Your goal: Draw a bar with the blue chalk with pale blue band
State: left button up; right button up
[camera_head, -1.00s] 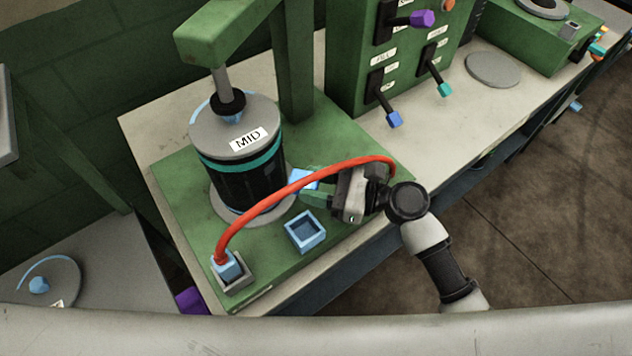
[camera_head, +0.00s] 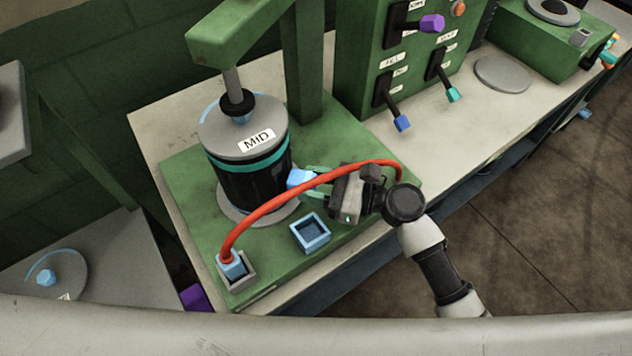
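No piece that I can clearly tell as a blue chalk with a pale blue band is in view. My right gripper (camera_head: 309,184) comes in from the right and holds a light blue block (camera_head: 299,179) between its greenish fingers. The block is beside the lower right side of a dark cylinder (camera_head: 246,184) with a grey lid, a teal band and a "MID" label. I cannot tell whether the block touches it. A red hose (camera_head: 284,195) arches in front of the gripper from a light blue plug (camera_head: 232,265) in a grey socket. My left gripper is not in view.
An empty light blue square socket (camera_head: 310,246) sits on the green base (camera_head: 196,182). A green panel (camera_head: 365,62) with purple, blue and teal levers stands behind. A grey disc with a light blue knob (camera_head: 46,278) lies lower left. The bench at right (camera_head: 450,130) is mostly clear.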

jog(key=shift+a, duration=0.2)
jog(key=shift+w, duration=0.15)
jog(key=shift+w+d, duration=0.3)
jog(key=shift+w, duration=0.65)
jog(key=shift+w+d, duration=0.3)
jog(key=shift+w, duration=0.6)
jog(key=shift+a+r, duration=0.1)
jog(key=shift+s+a+p, duration=0.25)
jog(key=shift+s+p, duration=0.25)
jog(key=shift+s, duration=0.2)
jog(key=shift+s+a+p, duration=0.15)
jog(key=shift+s+p, duration=0.15)
jog(key=shift+s, duration=0.35)
jog(key=shift+s+a+p, duration=0.15)
jog(key=shift+s+p, duration=0.15)
jog(key=shift+s, duration=0.3)
jog(key=shift+v, duration=3)
